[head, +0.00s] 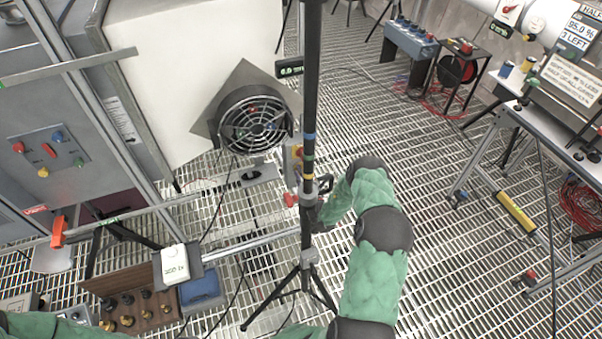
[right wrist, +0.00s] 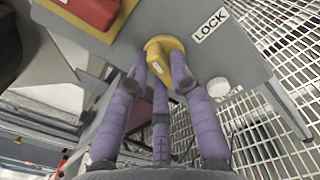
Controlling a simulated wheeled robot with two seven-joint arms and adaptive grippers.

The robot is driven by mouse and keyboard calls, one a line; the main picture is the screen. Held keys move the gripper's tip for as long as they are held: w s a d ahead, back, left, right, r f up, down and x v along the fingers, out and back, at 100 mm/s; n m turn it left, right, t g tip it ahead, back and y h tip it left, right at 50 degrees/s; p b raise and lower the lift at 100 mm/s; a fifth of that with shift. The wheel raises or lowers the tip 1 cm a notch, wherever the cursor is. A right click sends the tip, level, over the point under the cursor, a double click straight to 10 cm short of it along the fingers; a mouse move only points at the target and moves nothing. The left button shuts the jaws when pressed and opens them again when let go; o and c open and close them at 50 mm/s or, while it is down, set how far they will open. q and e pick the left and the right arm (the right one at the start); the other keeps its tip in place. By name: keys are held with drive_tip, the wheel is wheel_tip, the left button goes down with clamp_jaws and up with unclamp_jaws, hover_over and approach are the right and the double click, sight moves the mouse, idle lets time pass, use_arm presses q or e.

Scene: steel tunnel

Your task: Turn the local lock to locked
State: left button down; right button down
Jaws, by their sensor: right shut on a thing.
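A yellow lock knob (right wrist: 158,48) sits on a grey panel (right wrist: 240,55) in the right wrist view. A white label reading LOCK (right wrist: 210,25) is beside it. My right gripper (right wrist: 160,78) has its purple fingers closed around the knob's yellow handle. In the head view my right gripper (head: 318,190) is at the tripod pole, beside a small box (head: 294,160) with a yellow part. The pole and gripper partly hide that box, and I cannot read the knob's position there. Only a green sleeve of my left arm shows at the bottom left; its gripper is out of view.
A black tripod pole (head: 310,90) stands upright in front of a round fan (head: 254,122). A grey cabinet (head: 60,110) with coloured buttons is at left. A bench (head: 545,120) with instruments is at right. A red part (right wrist: 95,10) is near the knob. Grated floor lies open right of my arm.

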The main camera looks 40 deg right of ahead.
drive_tip(key=m, duration=0.4)
drive_tip(key=m+p, duration=0.1)
drive_tip(key=m, duration=0.9)
drive_tip(key=shift+d+r, duration=0.1)
drive_tip(key=shift+d, duration=0.15)
drive_tip(key=shift+m, duration=0.3)
drive_tip(key=shift+s, duration=0.1)
drive_tip(key=c, duration=1.1)
unclamp_jaws()
drive_tip(key=shift+s, duration=0.1)
drive_tip(key=v, duration=1.1)
drive_tip(key=shift+s, duration=0.35)
